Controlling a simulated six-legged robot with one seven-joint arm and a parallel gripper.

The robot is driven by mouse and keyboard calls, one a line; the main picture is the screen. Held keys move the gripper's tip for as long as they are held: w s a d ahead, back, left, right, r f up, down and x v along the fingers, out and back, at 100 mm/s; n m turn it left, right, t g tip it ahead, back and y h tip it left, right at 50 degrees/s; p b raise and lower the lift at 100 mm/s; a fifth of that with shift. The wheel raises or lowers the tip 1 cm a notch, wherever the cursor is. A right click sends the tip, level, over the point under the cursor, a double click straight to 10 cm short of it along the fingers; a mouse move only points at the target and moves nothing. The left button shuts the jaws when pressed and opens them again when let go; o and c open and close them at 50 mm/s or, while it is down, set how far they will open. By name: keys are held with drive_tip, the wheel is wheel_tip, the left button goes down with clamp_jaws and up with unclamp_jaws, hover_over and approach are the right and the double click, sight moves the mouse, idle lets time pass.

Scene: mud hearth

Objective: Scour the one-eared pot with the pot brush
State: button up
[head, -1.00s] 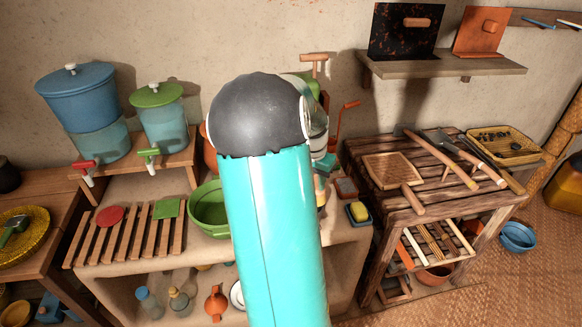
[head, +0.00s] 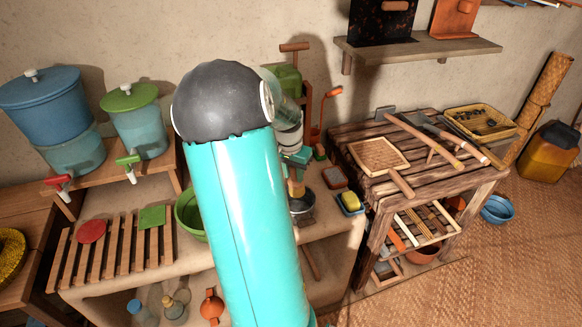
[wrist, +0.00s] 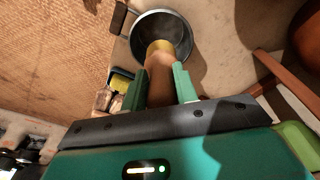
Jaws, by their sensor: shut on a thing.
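My gripper (wrist: 160,88) is shut on the wooden handle of the pot brush (wrist: 160,70), which also shows in the head view (head: 296,188). The brush points down, its yellowish end inside the mouth of a grey metal pot (wrist: 140,37). The pot stands on the counter in the head view (head: 303,211). A dark bracket-like piece beside its rim in the wrist view may be its ear. I cannot tell whether the bristles touch the pot's bottom. My arm hides part of the counter.
A yellow sponge (head: 350,200) in a blue dish and a reddish pad (head: 334,177) lie right of the pot. A green bowl (head: 188,217) is to the left, partly behind my arm. A slatted wooden table (head: 360,139) with tools stands at the right.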

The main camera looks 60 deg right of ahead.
sight(293, 196)
drive_tip(key=shift+s+f, duration=0.15)
drive_tip(key=shift+f, duration=4.4)
drive_tip(key=shift+f, duration=0.5)
